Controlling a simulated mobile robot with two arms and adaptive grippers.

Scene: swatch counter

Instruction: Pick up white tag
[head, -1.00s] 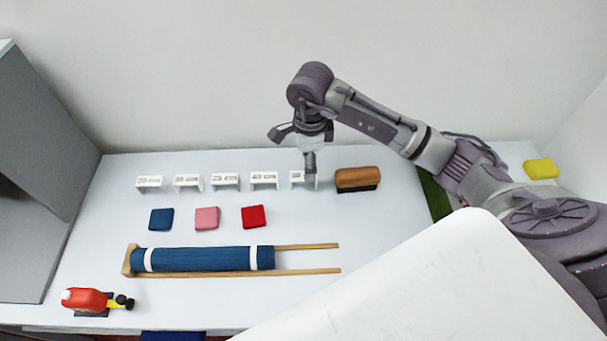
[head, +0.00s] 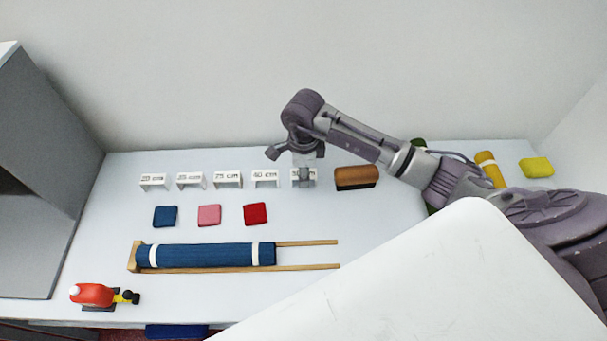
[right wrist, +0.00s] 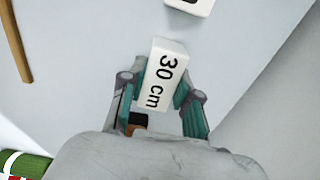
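Several white tags stand in a row along the back of the counter, including one reading "40 cm" (head: 265,176). At the right end of the row is the white 30 cm tag (head: 296,174), partly covered by my right gripper (head: 304,182). In the right wrist view, the 30 cm tag (right wrist: 163,75) lies between the two teal-padded fingers of my right gripper (right wrist: 162,85). The fingers are apart, one along each long side, very close to it; contact is not clear. My left gripper is not in view.
A brown-topped brush (head: 356,177) stands close right of the 30 cm tag. Blue (head: 165,216), pink (head: 209,215) and red (head: 255,214) swatches lie in front. A blue roll (head: 205,255) rests on a wooden rack. A red-and-yellow tool (head: 95,295) lies front left.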

